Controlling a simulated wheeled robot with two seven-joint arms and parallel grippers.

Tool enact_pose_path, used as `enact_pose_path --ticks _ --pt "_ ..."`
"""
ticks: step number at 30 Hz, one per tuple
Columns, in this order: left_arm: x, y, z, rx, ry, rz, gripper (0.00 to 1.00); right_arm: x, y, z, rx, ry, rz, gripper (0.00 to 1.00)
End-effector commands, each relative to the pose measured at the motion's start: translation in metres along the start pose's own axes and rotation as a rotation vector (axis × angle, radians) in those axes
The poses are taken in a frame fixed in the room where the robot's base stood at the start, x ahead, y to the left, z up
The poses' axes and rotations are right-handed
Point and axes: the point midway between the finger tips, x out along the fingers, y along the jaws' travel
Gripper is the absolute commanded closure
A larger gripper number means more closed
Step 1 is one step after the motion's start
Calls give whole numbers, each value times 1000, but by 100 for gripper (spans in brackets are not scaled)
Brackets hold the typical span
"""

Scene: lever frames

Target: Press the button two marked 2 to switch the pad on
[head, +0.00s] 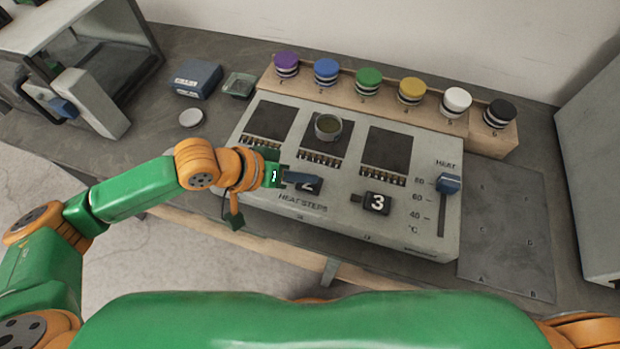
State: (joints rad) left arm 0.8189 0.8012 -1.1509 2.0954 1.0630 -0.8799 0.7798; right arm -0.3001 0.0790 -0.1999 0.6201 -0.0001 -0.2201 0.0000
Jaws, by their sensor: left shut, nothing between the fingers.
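The button marked 2 (308,188) is a dark block with a white digit on the front of the grey heat-steps panel (330,218). My left gripper (316,180) is shut and empty, its fingertips at the button and covering part of it. I cannot tell whether they touch it or whether it is pressed. The button marked 3 (377,203) stands clear to the right. Three dark square pads lie on the panel; the middle pad (318,147) bears a small cup (328,127) of greenish liquid. My right gripper is out of view.
A blue box (196,78) and a round white disc (191,118) lie at the left. A grey lettered plate (508,230) lies clear at the right.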

Motion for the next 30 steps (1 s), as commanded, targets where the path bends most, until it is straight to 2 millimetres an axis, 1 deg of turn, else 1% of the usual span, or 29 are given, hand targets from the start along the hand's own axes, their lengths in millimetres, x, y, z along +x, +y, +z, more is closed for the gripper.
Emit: enact_pose_path --ticks 26,30 --pt "4 -3 3 -1 1 0 100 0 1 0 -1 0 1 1" --pt "0 0 0 -1 0 0 100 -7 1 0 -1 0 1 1"
